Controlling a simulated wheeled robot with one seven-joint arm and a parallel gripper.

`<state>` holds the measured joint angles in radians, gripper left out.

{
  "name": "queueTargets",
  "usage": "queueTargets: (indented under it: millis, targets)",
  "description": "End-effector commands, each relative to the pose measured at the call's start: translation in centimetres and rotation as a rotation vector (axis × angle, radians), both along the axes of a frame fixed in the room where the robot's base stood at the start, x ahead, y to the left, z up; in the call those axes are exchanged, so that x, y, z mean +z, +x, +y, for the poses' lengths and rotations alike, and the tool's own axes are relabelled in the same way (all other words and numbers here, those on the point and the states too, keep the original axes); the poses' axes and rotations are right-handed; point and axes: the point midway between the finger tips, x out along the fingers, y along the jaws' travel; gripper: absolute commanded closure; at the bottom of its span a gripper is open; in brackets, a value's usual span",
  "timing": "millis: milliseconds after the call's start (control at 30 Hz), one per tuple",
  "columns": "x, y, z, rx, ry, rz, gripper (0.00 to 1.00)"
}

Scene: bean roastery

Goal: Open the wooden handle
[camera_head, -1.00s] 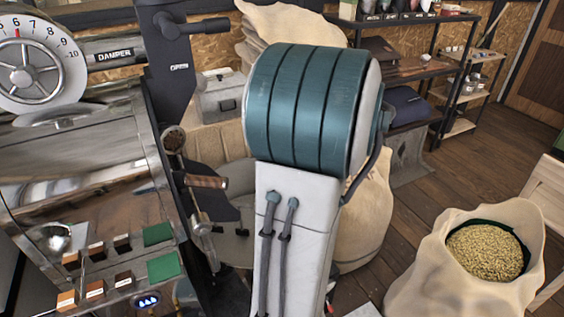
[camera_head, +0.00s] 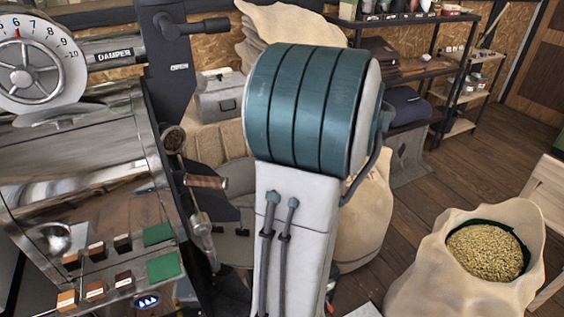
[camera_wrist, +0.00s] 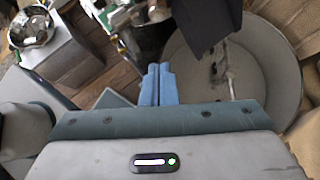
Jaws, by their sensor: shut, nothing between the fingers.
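The wooden handle (camera_head: 206,182) is a short brown grip on the right side of the metal roaster (camera_head: 95,165). It sticks out to the right at about mid-height, left of my arm. I cannot make out the wooden handle in the wrist view. My gripper (camera_wrist: 158,72) shows in the wrist view as two blue fingers pressed together, with nothing between them. It points toward the dark machine parts and the round grey drum or tray (camera_wrist: 285,75). In the head view my gripper is hidden behind my arm. I cannot tell its distance from the handle.
A black post (camera_head: 180,60) with a side arm rises beside the roaster. An open sack of beans (camera_head: 425,270) stands at the right. Shelves (camera_head: 440,60) line the back.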

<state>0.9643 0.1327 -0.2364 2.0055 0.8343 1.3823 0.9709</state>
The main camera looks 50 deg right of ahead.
Motion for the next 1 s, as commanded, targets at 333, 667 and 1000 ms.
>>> queueTargets:
  millis: [333,667,1000]
  targets:
    - [0.0,0.0,0.0,0.0,0.0,0.0,0.89]
    - [-3.8,1.4,1.1,-0.045,0.149,-0.091,0.49]
    - [-7.3,3.2,2.3,-0.093,0.43,-0.281,0.49]
